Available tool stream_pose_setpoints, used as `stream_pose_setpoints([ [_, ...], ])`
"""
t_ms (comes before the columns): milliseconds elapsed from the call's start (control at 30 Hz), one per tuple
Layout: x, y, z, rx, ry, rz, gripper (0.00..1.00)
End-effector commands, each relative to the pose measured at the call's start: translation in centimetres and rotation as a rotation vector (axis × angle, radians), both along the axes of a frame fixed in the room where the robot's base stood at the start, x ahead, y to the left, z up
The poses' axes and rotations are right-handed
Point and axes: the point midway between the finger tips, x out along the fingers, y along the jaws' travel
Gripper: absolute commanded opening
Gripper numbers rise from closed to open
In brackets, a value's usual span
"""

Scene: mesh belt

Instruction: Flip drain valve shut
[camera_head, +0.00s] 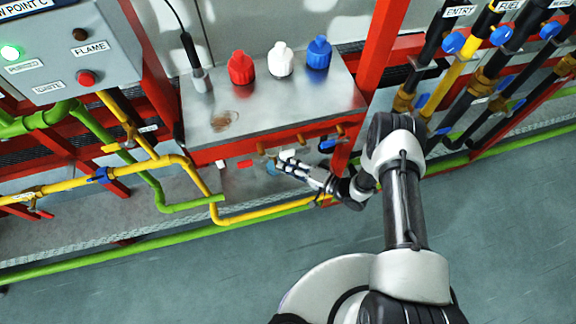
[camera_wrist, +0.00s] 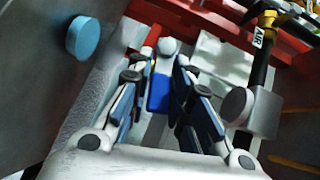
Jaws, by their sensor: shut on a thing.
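My gripper (camera_head: 286,166) reaches in under the front edge of the metal shelf, at a row of small valves on the red frame. In the wrist view its two fingers (camera_wrist: 165,68) are closed around a blue valve handle (camera_wrist: 159,92), with a rounded pale part just beyond it. In the head view the fingers largely hide the held handle. Another blue-handled valve (camera_head: 329,144) sits to the right on the same row. I can read no drain label, and the held handle's exact angle is unclear.
A light blue round knob (camera_wrist: 83,37) is left of the fingers in the wrist view. Red (camera_head: 241,68), white (camera_head: 281,60) and blue (camera_head: 318,53) caps stand on the shelf (camera_head: 270,105). A yellow pipe (camera_head: 270,213) runs below my gripper. The floor in front is clear.

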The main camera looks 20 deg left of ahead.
Motion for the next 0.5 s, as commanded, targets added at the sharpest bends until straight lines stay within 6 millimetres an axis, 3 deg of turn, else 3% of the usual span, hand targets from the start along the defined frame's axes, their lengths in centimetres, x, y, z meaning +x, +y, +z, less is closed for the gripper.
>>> stream_pose_setpoints([
  [100, 0.0, -0.09, -1.12, 0.089, 0.052, 0.0, 0.0],
  [500, 0.04, -0.05, -0.85, 0.207, 0.125, 0.002, 0.0],
])
